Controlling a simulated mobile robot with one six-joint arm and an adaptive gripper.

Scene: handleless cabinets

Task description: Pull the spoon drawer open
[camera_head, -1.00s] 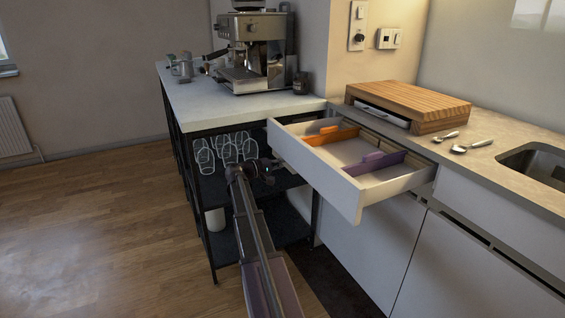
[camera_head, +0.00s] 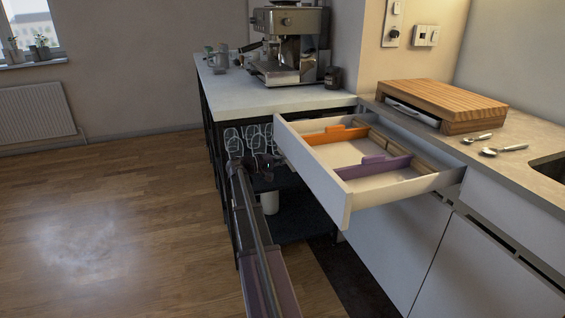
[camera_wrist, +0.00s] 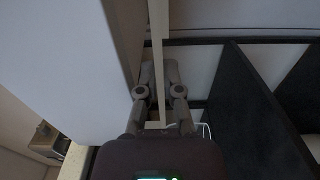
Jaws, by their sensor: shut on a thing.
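The spoon drawer (camera_head: 318,180) is white and stands well out from the cabinet under the counter. Inside it are an orange divider (camera_head: 335,134), a purple divider (camera_head: 372,167) and light wooden strips along the back. No spoon shows in it. My gripper (camera_head: 268,163) is at the far left end of the drawer front, partly hidden behind my arm. In the wrist view, my gripper (camera_wrist: 158,82) has its two fingers on either side of the thin upright drawer front (camera_wrist: 157,50) and is shut on it.
Two spoons (camera_head: 503,150) lie on the counter beside a wooden board (camera_head: 442,103) and a sink. A black-framed shelf unit (camera_head: 275,187) with glasses stands behind my gripper, with a coffee machine (camera_head: 290,45) on top. The floor at left is clear.

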